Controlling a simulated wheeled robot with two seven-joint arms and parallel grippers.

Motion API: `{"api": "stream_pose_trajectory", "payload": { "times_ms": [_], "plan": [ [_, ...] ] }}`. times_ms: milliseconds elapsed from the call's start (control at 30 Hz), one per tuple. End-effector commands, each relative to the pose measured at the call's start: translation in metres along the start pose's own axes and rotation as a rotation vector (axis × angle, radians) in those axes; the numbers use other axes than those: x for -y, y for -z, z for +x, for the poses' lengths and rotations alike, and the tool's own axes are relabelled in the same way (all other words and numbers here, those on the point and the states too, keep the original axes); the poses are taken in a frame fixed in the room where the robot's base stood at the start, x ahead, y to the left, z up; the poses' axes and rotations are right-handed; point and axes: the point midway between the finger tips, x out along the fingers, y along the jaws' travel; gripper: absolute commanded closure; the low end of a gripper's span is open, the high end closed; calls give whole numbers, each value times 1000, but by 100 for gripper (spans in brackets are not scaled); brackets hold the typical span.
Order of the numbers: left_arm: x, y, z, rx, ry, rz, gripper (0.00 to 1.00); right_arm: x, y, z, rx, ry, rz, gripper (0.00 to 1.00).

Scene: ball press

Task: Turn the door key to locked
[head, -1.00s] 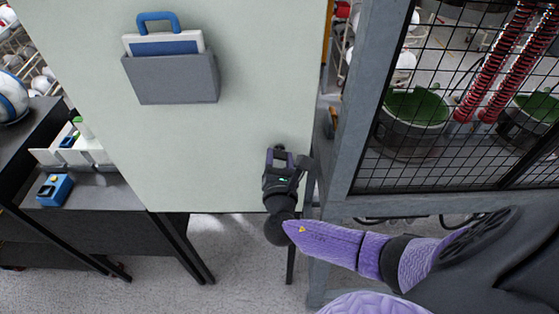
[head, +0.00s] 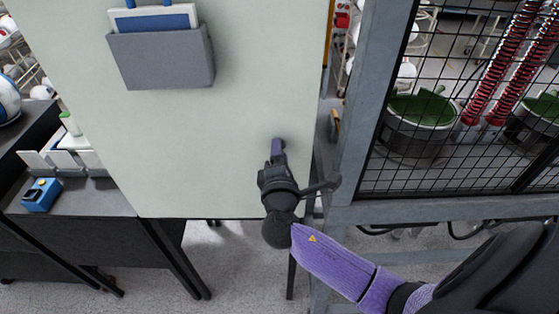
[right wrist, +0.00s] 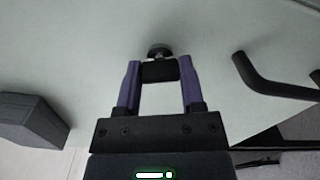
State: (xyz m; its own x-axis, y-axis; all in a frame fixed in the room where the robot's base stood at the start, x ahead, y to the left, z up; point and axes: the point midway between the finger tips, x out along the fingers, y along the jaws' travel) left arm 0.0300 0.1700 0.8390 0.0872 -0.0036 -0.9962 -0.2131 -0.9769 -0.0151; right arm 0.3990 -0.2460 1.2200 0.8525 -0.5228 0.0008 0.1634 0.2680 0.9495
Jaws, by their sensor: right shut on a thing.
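The pale green door (head: 215,150) fills the left and middle of the head view. A dark round lock piece (right wrist: 160,50) shows just beyond the key, on the door face. In the head view the key is hidden by the gripper. My left gripper is not in view.
A black bent handle (right wrist: 262,82) stands out to the right of my gripper in the wrist view. A grey holder (head: 162,62) hangs on the door. A grey metal frame (head: 362,110) with black mesh is on the right. Dark benches stand at the left.

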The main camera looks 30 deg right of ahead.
Motion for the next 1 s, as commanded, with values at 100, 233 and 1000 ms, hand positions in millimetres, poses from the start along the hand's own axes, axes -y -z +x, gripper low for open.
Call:
{"api": "stream_pose_trajectory", "payload": {
  "times_ms": [100,233,1000],
  "plan": [
    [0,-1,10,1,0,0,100,3,1,0,1,1,89,100],
    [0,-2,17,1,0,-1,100,3,1,0,1,1,174,100],
    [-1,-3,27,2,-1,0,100,0,0,0,0,2,336,100]
  ]
}}
